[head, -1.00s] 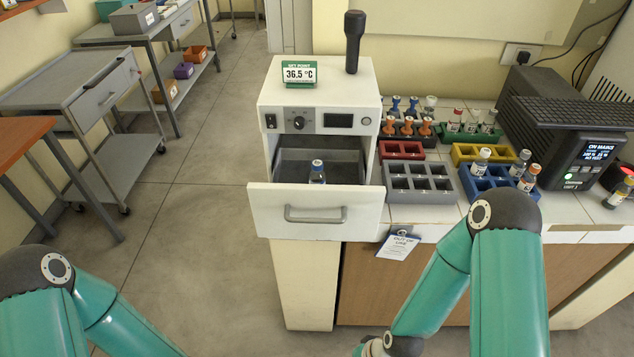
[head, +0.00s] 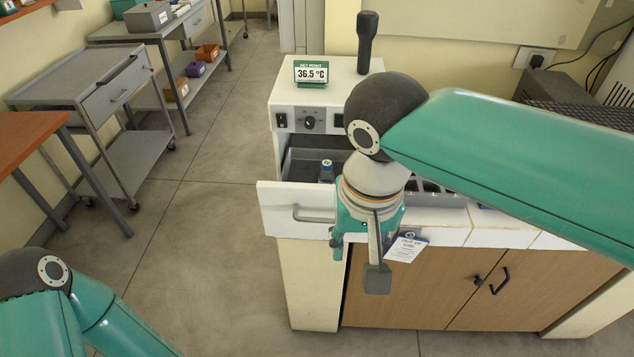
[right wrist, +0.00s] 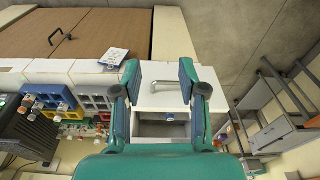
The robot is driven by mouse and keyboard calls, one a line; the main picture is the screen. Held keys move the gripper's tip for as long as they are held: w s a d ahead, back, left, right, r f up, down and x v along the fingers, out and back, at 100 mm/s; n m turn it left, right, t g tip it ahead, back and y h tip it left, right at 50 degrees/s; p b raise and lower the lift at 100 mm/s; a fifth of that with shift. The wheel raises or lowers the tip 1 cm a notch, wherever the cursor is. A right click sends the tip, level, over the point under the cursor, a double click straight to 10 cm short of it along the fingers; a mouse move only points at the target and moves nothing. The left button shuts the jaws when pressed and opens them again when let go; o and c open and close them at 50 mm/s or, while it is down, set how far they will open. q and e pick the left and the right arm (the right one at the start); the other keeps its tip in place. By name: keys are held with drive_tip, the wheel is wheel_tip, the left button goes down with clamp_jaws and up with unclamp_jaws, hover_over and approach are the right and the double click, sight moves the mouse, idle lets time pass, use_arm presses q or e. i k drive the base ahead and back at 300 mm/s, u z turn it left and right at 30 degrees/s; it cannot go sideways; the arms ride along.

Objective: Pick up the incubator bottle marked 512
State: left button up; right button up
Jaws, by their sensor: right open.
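A bottle with a blue cap (head: 326,170) stands upright in the open drawer (head: 275,212) of the white incubator (head: 283,92); no number on it can be read. In the right wrist view the bottle's cap (right wrist: 169,117) shows inside the drawer, framed between the fingers. My right gripper (head: 356,260) is open and empty, pointing downward in front of the drawer's right part, and hides part of its handle. Its two spread fingers also show in the right wrist view (right wrist: 160,82). My left gripper is out of view; only its arm shows at lower left.
A black-handled object (head: 367,40) and a set-point sign (head: 311,72) stand on the incubator. An out-of-use tag (head: 406,248) hangs at the counter edge. My right arm hides most of the counter; racks with bottles (right wrist: 60,105) show in the right wrist view.

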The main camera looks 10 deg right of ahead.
sight(326, 176)
drive_tip(key=u, duration=1.15)
drive_tip(key=i, duration=0.85)
drive_tip(key=z, duration=1.75)
drive_tip(key=i, duration=0.5)
drive_tip(key=u, duration=0.05)
